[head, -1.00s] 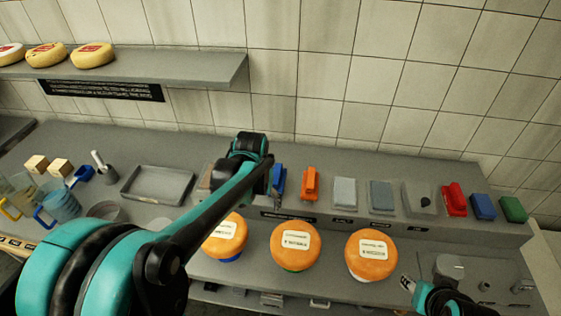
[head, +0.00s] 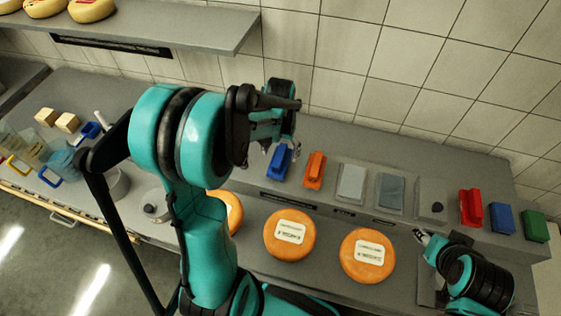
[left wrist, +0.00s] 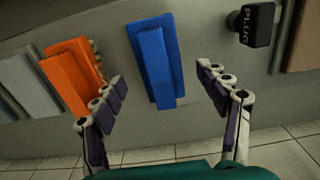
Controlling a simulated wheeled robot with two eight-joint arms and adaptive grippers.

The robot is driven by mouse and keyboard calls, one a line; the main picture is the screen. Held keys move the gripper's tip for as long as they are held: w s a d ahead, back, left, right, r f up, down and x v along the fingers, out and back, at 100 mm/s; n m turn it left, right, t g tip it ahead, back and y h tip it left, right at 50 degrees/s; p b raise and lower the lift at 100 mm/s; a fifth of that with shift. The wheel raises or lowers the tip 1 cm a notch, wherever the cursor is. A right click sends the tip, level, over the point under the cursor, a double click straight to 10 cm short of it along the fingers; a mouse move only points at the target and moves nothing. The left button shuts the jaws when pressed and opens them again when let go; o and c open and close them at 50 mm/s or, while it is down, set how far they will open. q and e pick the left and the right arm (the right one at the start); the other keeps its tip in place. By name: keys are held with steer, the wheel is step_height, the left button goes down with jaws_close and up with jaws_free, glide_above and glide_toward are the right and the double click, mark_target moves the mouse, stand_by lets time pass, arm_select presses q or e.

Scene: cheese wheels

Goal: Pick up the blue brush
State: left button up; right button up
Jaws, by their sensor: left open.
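The blue brush (head: 279,163) lies on the raised back ledge, left of the orange brush (head: 315,170). My left gripper (head: 282,148) is at the brush's far end, its wrist covering part of the ledge behind. In the left wrist view the blue brush (left wrist: 156,62) shows between the two spread fingers of the left gripper (left wrist: 160,88), with a gap on each side. The left-side finger is close to the orange brush (left wrist: 72,77) in that view. My right gripper (head: 423,238) is low at the right, away from the brush; its finger opening is unclear.
A grey block (head: 351,183), a red brush (head: 471,207), another blue item (head: 501,218) and a green one (head: 535,226) line the ledge to the right. Orange cheese wheels (head: 290,235) stand in front. A black lettered block (left wrist: 251,25) is near the right-side finger.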

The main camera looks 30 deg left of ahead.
mark_target(280, 155)
arm_select(q)
step_height(280, 155, down, 3)
steer(key=shift+f, duration=0.2)
steer(key=shift+s, duration=0.1)
steer(key=c, duration=1.4)
steer(key=shift+r, duration=0.1)
steer(key=shift+r, duration=0.4)
steer(key=r, duration=0.4)
steer(key=shift+s+d+p, duration=0.2)
steer(key=shift+d+p, duration=0.1)
steer(key=shift+d, duration=0.1)
steer(key=s+d+r+p, duration=0.1)
steer(key=s+d+r, duration=0.4)
steer(key=d, duration=0.4)
steer(key=shift+s+d+r, duration=0.15)
steer(key=shift+s+r, duration=0.25)
steer(key=shift+r, duration=0.2)
